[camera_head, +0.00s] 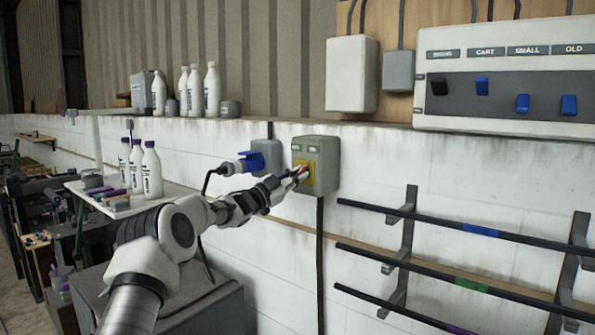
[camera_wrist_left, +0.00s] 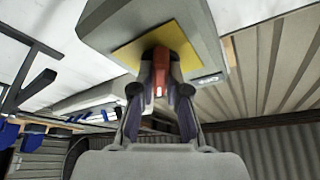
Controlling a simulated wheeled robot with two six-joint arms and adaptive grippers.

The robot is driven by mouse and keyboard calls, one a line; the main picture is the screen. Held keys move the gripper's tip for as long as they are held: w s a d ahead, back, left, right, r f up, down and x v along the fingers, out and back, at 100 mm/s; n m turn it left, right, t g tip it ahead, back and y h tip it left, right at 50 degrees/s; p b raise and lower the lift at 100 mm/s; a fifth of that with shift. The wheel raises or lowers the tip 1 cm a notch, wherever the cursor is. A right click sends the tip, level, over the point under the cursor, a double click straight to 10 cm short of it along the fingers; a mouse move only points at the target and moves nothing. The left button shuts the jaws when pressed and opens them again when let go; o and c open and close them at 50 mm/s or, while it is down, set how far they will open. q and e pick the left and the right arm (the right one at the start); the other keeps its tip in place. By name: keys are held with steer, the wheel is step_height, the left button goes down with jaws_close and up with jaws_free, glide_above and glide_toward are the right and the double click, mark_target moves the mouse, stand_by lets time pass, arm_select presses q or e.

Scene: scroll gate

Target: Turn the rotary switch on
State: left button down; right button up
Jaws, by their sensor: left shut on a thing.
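The rotary switch is a grey-green box (camera_head: 322,152) on the white wall with a yellow plate (camera_head: 301,178) on its front. In the left wrist view the box (camera_wrist_left: 205,38) and yellow plate (camera_wrist_left: 184,42) fill the top. A red knob (camera_wrist_left: 160,83) stands out from the plate. My left gripper (camera_head: 298,175) reaches the plate from the left; in the left wrist view its fingers (camera_wrist_left: 160,72) are shut on the red knob, one on each side. The fingers hide much of the knob, and its angle is hard to tell. My right gripper is not in view.
A grey socket box with a blue plug (camera_head: 247,163) is just left of the switch. Black bars on wall brackets (camera_head: 402,250) are at the right. A white switch panel (camera_head: 505,75) is above. White bottles (camera_head: 150,170) stand on a shelf at the left.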

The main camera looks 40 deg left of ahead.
arm_select(q)
steer(key=shift+r+m+h, duration=0.1)
steer(key=shift+m+h, duration=0.3)
steer(key=shift+m, duration=0.3)
steer(key=c, duration=1.2)
jaws_free()
steer(key=v, duration=1.2)
steer(key=shift+r, duration=0.1)
